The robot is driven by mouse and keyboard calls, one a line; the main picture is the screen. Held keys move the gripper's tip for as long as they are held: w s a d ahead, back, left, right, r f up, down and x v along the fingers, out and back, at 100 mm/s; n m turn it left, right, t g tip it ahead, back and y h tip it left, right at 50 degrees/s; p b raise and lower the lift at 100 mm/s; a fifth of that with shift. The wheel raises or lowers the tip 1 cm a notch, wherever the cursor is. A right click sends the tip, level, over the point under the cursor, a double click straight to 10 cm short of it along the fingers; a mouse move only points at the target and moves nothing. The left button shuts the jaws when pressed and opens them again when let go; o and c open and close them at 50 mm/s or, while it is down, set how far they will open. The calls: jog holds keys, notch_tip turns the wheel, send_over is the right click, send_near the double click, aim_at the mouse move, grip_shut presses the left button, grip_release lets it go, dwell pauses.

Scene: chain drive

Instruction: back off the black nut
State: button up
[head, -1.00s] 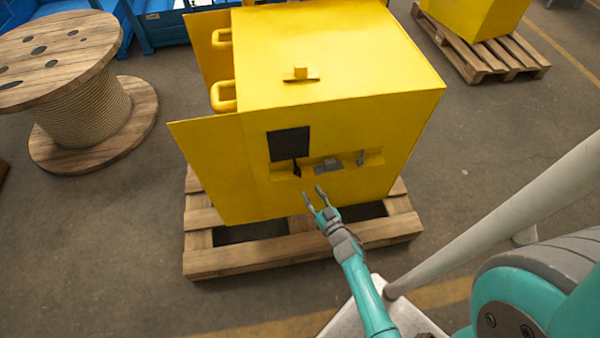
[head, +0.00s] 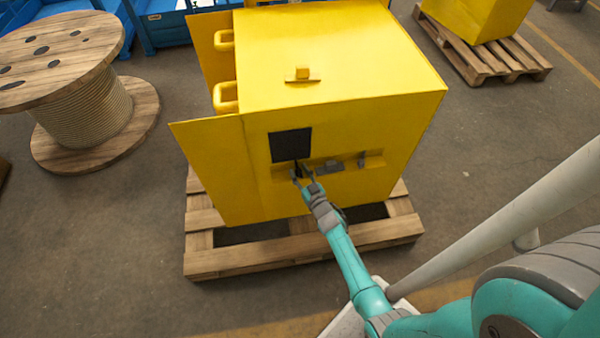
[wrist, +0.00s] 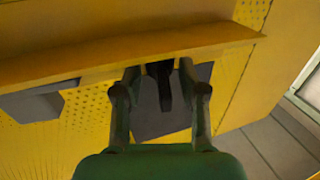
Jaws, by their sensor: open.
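A narrow black part, which looks like the black nut (wrist: 164,88), shows in the wrist view between the two fingers of my gripper (wrist: 158,74). Its outline is dark and I cannot make out its full shape. The fingers stand apart, one on each side of it, and I cannot tell whether either touches it. In the head view my gripper (head: 303,174) is at the front of the yellow machine (head: 350,120), just below the black square panel (head: 290,145). It partly covers the black part there.
A grey block (head: 329,166) and a smaller grey part (head: 361,159) sit on the recessed ledge to the right. A yellow lip (wrist: 130,49) crosses the wrist view close to the fingers. The machine stands on a wooden pallet (head: 290,252). A cable reel (head: 80,100) stands at left.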

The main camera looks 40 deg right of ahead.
grip_shut()
jog(key=shift+d+n+t+y, duration=0.25)
jog(key=shift+n+y, duration=0.55)
jog(key=shift+y, duration=0.4)
jog(key=shift+d+n+y, duration=0.1)
jog(key=shift+n+y, duration=1)
jog(key=shift+y, duration=0.6)
jog(key=shift+n+y, duration=1)
jog(key=shift+y, duration=0.6)
grip_release()
